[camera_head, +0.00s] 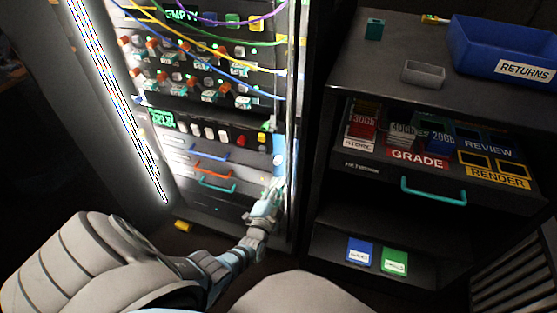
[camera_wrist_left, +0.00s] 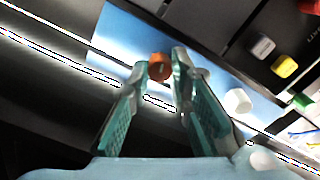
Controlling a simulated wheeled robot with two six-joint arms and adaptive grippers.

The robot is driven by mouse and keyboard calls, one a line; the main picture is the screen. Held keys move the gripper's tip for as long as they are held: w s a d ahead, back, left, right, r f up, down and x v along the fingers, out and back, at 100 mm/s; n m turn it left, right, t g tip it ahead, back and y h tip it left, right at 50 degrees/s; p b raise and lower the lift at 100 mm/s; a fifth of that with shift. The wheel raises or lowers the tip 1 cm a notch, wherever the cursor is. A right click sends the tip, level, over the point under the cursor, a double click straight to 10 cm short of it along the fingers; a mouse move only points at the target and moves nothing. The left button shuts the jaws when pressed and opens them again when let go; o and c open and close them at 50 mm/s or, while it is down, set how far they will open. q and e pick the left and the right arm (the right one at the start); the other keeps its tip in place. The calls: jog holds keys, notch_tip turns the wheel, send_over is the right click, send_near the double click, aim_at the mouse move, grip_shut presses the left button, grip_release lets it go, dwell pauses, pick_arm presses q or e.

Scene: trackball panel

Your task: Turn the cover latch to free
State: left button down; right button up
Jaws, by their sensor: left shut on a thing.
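In the left wrist view a small round orange knob (camera_wrist_left: 159,67), which looks like the cover latch, sits on a light blue panel (camera_wrist_left: 118,42). My left gripper (camera_wrist_left: 161,72) has its two teal-padded fingers on either side of the knob and is shut on it. In the head view my left gripper (camera_head: 276,186) reaches the right edge of the lit rack, just below the blue panel (camera_head: 279,150). The knob is hidden there by the gripper. I cannot tell which way the latch points. My right gripper is not in view.
The rack has colored cables, rows of knobs and drawers with blue, orange and green handles (camera_head: 217,186). A yellow block (camera_head: 183,226) lies below the rack.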

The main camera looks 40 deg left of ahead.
pick_arm(q)
jog(key=shift+m, duration=1.4)
jog(key=c, duration=1.5)
grip_release()
jog(key=v, duration=1.2)
